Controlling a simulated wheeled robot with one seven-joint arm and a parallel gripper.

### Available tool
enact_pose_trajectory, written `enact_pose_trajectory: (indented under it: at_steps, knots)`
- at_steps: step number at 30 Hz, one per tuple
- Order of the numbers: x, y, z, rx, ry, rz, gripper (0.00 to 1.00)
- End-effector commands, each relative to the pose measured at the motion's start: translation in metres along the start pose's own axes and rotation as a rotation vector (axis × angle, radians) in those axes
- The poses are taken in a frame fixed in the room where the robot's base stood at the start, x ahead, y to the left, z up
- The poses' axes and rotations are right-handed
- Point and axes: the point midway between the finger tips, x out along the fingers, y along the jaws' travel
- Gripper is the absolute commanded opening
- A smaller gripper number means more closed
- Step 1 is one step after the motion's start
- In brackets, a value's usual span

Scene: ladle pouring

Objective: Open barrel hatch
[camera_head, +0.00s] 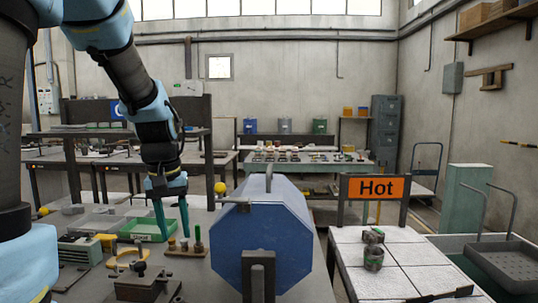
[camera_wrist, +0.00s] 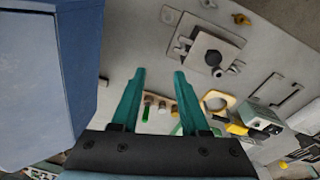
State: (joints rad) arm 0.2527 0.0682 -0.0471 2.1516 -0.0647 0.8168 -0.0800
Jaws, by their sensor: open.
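The blue eight-sided barrel (camera_head: 245,240) lies on the grey table in the middle of the head view, its flat end facing me. A thin rod (camera_head: 248,202) with a yellow ball knob (camera_head: 220,188) runs along its upper left side. I cannot make out the hatch's outline or whether it is open. My gripper (camera_head: 174,237) is open and empty, pointing down to the left of the barrel, apart from the knob. In the wrist view, my gripper (camera_wrist: 159,72) shows spread teal fingers, and the barrel (camera_wrist: 40,80) fills the left side.
A small block with upright pegs (camera_head: 186,248) stands below and beside my fingers. A green tray (camera_head: 148,232) and a yellow ring tool (camera_head: 128,258) lie to the left. An orange "Hot" sign (camera_head: 376,188) stands behind a white-tiled table (camera_head: 385,250) at right.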

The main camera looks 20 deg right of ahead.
Motion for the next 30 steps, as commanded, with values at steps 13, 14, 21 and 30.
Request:
enact_pose_trajectory:
  at_steps: [13,14,21,30]
  knots:
    - [-0.147,0.135,-0.047,0.142,-0.067,0.100,0.45]
    - [-0.161,0.146,-0.046,0.157,-0.076,0.108,0.45]
    - [-0.231,0.197,-0.032,0.237,-0.126,0.143,0.45]
    - [-0.211,0.204,-0.024,0.245,-0.137,0.145,0.45]
